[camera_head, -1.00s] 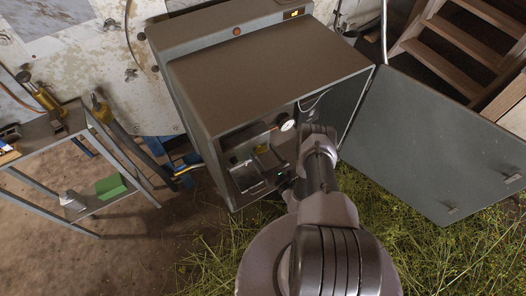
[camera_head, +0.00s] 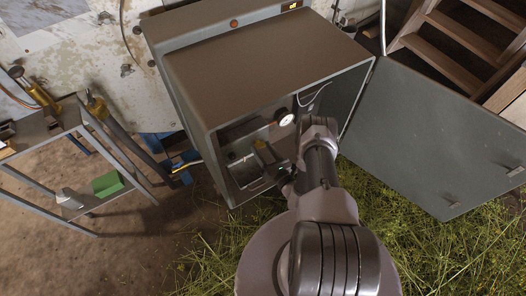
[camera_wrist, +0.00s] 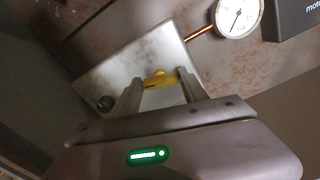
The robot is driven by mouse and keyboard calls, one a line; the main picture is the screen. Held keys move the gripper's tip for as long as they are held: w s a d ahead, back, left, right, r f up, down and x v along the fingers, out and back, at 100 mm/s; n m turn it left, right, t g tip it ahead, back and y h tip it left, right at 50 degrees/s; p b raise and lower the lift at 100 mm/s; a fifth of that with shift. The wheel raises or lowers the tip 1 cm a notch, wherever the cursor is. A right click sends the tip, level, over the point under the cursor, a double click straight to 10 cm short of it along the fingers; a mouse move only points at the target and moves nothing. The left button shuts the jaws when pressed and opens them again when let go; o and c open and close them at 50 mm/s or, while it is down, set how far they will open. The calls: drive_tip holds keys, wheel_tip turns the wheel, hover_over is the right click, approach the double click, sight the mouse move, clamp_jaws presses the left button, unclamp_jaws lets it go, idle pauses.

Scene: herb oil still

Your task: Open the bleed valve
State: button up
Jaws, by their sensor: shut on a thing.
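The bleed valve shows as a small yellow handle (camera_wrist: 158,79) in the wrist view, in front of a pale metal plate (camera_wrist: 140,55). My gripper (camera_wrist: 160,88) has its two fingers on either side of the yellow handle and is shut on it. In the head view my gripper (camera_head: 266,158) reaches into the open front of the grey cabinet (camera_head: 265,85). A little yellow (camera_head: 260,144) shows at its tip there. The fingers and my arm hide part of the valve, so I cannot tell how far it is turned.
A round white gauge (camera_wrist: 238,15) with a copper tube sits beside the plate; a dark box (camera_wrist: 292,18) is right of it. The cabinet door (camera_head: 430,135) stands open to the right. A metal shelf (camera_head: 60,135) stands at the left.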

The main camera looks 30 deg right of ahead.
drive_tip(key=m+b, duration=0.2)
drive_tip(key=m, duration=0.2)
drive_tip(key=shift+w+d+f+m, duration=0.1)
drive_tip(key=shift+m, duration=0.2)
drive_tip(key=m+b, duration=0.2)
drive_tip(key=m, duration=0.1)
drive_tip(key=shift+m, duration=0.3)
drive_tip(key=m+b, duration=0.2)
drive_tip(key=m, duration=0.1)
drive_tip(key=shift+m+b, duration=0.45)
drive_tip(key=shift+m, duration=1.45)
drive_tip(key=o, duration=1.4)
